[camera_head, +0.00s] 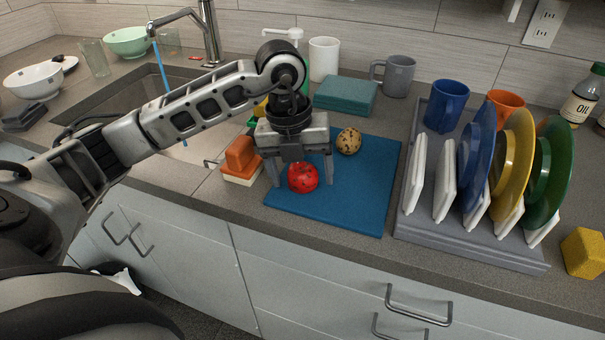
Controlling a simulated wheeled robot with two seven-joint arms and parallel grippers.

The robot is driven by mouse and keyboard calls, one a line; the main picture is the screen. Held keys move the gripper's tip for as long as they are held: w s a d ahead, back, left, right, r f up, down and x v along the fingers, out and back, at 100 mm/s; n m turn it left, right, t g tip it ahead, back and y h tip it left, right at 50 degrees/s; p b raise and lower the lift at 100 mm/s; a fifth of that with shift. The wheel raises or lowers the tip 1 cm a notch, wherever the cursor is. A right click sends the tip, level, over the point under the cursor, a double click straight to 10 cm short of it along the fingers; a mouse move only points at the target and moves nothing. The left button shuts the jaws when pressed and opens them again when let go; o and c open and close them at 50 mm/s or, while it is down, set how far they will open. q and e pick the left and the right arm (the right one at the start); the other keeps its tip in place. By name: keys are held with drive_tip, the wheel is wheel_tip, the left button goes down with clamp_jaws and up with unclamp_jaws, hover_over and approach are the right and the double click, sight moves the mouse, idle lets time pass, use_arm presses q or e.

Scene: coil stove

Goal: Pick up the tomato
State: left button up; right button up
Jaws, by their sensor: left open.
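The red tomato (303,178) sits on the blue mat (360,205) on the counter. My left gripper (303,182) points down from above, with one finger on each side of the tomato. Its fingers are spread, and I cannot tell whether they touch the tomato. The gripper hides part of the tomato's top. My right gripper is not in view.
A speckled round item (349,141) lies on the mat behind the tomato. An orange block (240,154) and sponges sit left of it. A grey dish rack (470,246) with upright plates stands right. The sink (130,95) is at back left.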

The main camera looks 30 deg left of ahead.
use_arm(q)
drive_tip(key=c, duration=1.1)
drive_tip(key=shift+r, duration=0.1)
